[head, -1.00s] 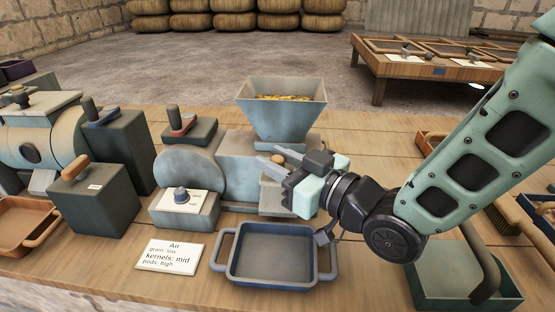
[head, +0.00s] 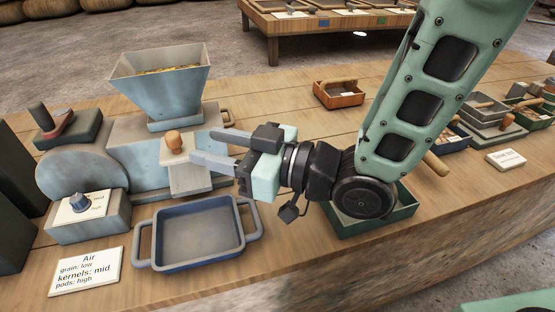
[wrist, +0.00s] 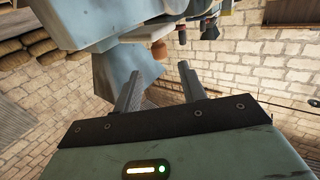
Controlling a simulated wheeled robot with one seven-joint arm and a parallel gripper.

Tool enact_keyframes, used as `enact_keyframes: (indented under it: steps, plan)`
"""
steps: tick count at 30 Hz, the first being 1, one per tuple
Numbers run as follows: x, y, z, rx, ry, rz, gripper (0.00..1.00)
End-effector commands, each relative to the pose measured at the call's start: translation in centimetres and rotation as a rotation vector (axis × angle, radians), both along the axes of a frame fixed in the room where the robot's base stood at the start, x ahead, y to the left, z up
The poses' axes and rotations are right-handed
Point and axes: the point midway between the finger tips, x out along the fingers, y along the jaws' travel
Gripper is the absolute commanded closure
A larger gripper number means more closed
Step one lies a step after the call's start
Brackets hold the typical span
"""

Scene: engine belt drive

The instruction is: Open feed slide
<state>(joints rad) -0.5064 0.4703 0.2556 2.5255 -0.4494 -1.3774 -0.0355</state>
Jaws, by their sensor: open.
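The feed slide appears as a pale plate (head: 190,178) with an orange-brown wooden knob (head: 174,141), on the front of the blue-grey machine body below the hopper (head: 165,85). My gripper (head: 204,149) is open, coming in from the right. Its two fingers point left, with their tips just right of the knob at about its height. In the wrist view, the knob (wrist: 159,50) shows beyond the gap between the fingertips (wrist: 160,72). I cannot tell whether the fingers touch the knob or the plate. Nothing is held.
A blue tray (head: 240,212) with side handles stands in front of the machine. An air dial (head: 80,202) and a label card (head: 88,270) are at the left. A green tray (head: 400,212) lies below my arm. A small wooden caddy (head: 338,94) stands behind on the bench.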

Motion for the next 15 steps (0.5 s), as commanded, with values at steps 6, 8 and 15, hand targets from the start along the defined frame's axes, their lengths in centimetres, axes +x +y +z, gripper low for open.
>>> enact_keyframes:
  steps: [6,8,15]
  plan:
    - [-0.16,-0.80,0.54,-0.003,0.003,0.005,0.59]
    - [-0.14,-0.92,0.52,-0.004,0.004,0.006,0.59]
    - [-0.34,-1.56,0.50,-0.005,0.003,0.008,0.59]
